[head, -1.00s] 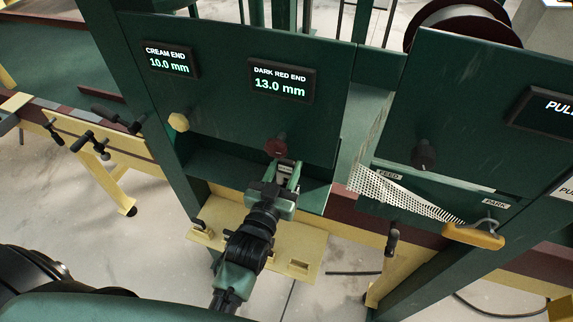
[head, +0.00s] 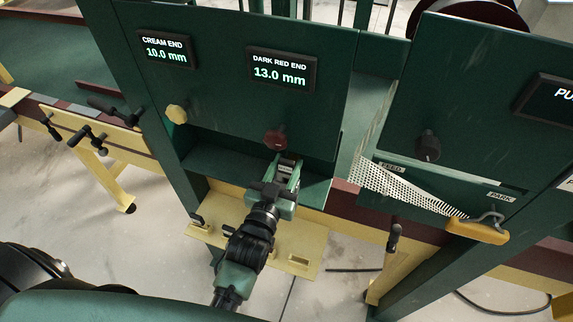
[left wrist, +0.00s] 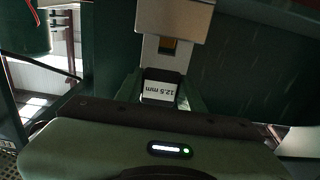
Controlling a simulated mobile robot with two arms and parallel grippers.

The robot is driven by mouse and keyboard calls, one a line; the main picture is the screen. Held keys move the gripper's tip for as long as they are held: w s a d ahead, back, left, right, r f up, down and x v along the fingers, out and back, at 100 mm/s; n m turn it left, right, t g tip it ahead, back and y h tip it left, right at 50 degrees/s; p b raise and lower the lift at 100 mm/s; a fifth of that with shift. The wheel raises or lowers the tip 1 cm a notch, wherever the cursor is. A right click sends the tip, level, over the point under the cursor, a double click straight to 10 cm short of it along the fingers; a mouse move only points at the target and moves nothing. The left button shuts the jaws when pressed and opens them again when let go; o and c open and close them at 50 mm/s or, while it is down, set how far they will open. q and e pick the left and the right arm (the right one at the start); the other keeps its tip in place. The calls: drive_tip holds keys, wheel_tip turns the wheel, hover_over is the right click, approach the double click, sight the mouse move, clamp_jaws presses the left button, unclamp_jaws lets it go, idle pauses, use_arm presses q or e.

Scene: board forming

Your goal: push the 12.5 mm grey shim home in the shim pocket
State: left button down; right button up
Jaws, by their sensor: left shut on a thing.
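My left gripper (head: 287,168) is in the recess under the dark red knob (head: 275,139), shut on the 12.5 mm shim. The shim's white label (left wrist: 158,90) reads "12.5 mm" between the fingers in the left wrist view; its small end also shows in the head view (head: 286,170). A light grey metal piece (left wrist: 180,18) with a small brown opening stands just beyond the label, in line with it. I cannot tell how deep the shim sits, and the pocket itself is not clearly seen. My right gripper is not in view.
The green panel carries a cream-end display (head: 166,50) at 10.0 mm, a dark-red-end display (head: 281,70) at 13.0 mm and a cream knob (head: 177,114). A yellow shelf (head: 300,262) lies below. A perforated strip (head: 400,188) and yellow handle (head: 478,231) are to the right.

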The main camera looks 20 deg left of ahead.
sight(285, 174)
use_arm(q)
drive_tip(key=shift+f+b, duration=0.5)
drive_tip(key=shift+f, duration=0.25)
drive_tip(key=c, duration=0.8)
unclamp_jaws()
drive_tip(key=s+b, duration=0.2)
drive_tip(key=s, duration=0.4)
drive_tip(key=shift+s+a+f, duration=0.1)
drive_tip(key=shift+s+f, duration=0.05)
drive_tip(key=shift+s, duration=0.75)
